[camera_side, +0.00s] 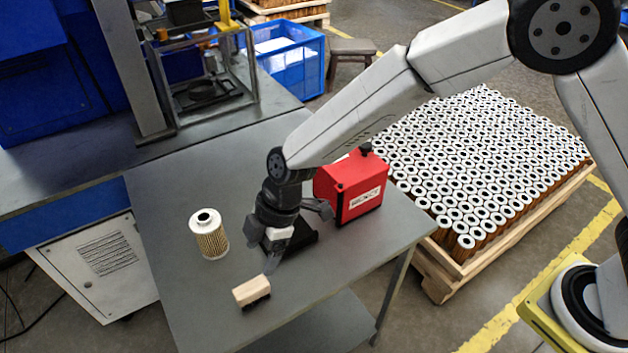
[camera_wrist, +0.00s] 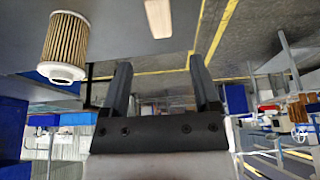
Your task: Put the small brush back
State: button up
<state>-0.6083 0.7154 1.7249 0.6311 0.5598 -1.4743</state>
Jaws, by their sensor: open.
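The small brush (camera_side: 251,290), a pale wooden block with dark bristles beneath, stands on the grey table near its front edge. In the wrist view, the pale wooden block (camera_wrist: 158,18) shows at the top edge, partly cut off, beyond the fingertips. My gripper (camera_side: 272,266) is above the table, just to the upper right of the brush. In the wrist view my gripper (camera_wrist: 162,72) is open, with nothing between its fingers.
A filter cartridge (camera_side: 211,242) stands upright left of my gripper; it also shows in the wrist view (camera_wrist: 66,45). A red box (camera_side: 350,187) and a partly hidden black item (camera_side: 304,236) are behind my gripper. A pallet of cartridges (camera_side: 487,165) is right of the grey table (camera_side: 185,300).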

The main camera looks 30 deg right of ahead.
jog(key=s+d+r+m+t+h, duration=0.1)
jog(key=s+d+r+m, duration=0.1)
jog(key=d+m, duration=0.4)
jog(key=s+d+r+m+h, duration=0.2)
jog(key=s+d+m, duration=0.3)
jog(key=d, duration=1.1)
jog(key=s+d+r+m+t+h, duration=0.1)
jog(key=s+d+r+m, duration=0.1)
jog(key=d+m, duration=0.5)
jog(key=s+d, duration=0.1)
jog(key=d, duration=0.4)
jog(key=shift+s+t, duration=0.3)
jog(key=shift+s, duration=0.05)
jog(key=shift+a, duration=0.1)
